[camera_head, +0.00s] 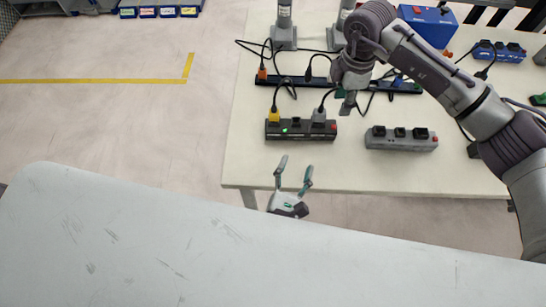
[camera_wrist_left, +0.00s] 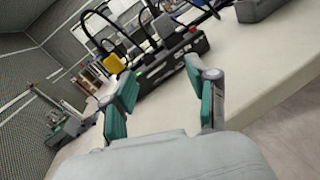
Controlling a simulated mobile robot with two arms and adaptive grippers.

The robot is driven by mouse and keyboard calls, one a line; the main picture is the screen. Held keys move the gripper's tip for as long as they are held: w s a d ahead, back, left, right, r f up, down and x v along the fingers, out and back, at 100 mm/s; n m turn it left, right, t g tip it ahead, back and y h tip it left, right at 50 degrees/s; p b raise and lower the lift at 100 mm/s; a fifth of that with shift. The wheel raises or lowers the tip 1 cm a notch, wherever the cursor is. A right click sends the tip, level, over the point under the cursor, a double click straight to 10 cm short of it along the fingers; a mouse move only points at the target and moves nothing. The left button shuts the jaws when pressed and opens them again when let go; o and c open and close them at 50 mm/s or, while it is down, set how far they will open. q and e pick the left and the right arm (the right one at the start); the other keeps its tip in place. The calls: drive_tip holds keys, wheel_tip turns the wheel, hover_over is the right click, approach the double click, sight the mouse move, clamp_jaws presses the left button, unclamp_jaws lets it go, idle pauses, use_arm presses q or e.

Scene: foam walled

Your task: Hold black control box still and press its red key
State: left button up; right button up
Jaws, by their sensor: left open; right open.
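The black control box (camera_head: 287,135) lies near the table's front edge, with a lit green light, a yellow plug, a grey plug and a red key (camera_head: 332,127) at its right end. It also shows in the left wrist view (camera_wrist_left: 180,66), beyond the fingers, with its red key (camera_wrist_left: 193,29). My left gripper (camera_head: 293,167) is open and empty in front of the box, apart from it; its fingers (camera_wrist_left: 165,88) frame the box in the wrist view. My right gripper (camera_head: 348,104) points down just behind the box's right end; its fingertips are small and partly hidden by its own body.
A grey box (camera_head: 400,143) with black sockets and a red key stands to the right. A long black strip (camera_head: 300,81) with cables lies behind. A blue case (camera_head: 428,22) and a blue socket box (camera_head: 498,52) are at the back right. The table's front left (camera_head: 245,165) is clear.

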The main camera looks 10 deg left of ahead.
sight(273, 123)
use_arm(q)
drive_tip(key=a+n+y, duration=0.1)
drive_tip(key=a+n, duration=0.1)
drive_tip(key=w+a+n+y, duration=0.1)
drive_tip(key=n+y, duration=0.1)
drive_tip(key=w+a+n+y, duration=0.1)
drive_tip(key=a+n+y, duration=0.1)
drive_tip(key=shift+a+f, duration=0.35)
drive_tip(key=shift+w+a+n, duration=0.2)
drive_tip(key=shift+a+n, duration=0.05)
drive_tip(key=shift+n, duration=0.05)
drive_tip(key=w+a, duration=0.1)
drive_tip(key=w, duration=0.7)
drive_tip(key=w+a, duration=0.1)
drive_tip(key=w, duration=0.4)
drive_tip(key=shift+a, duration=0.3)
clamp_jaws()
use_arm(e)
clamp_jaws()
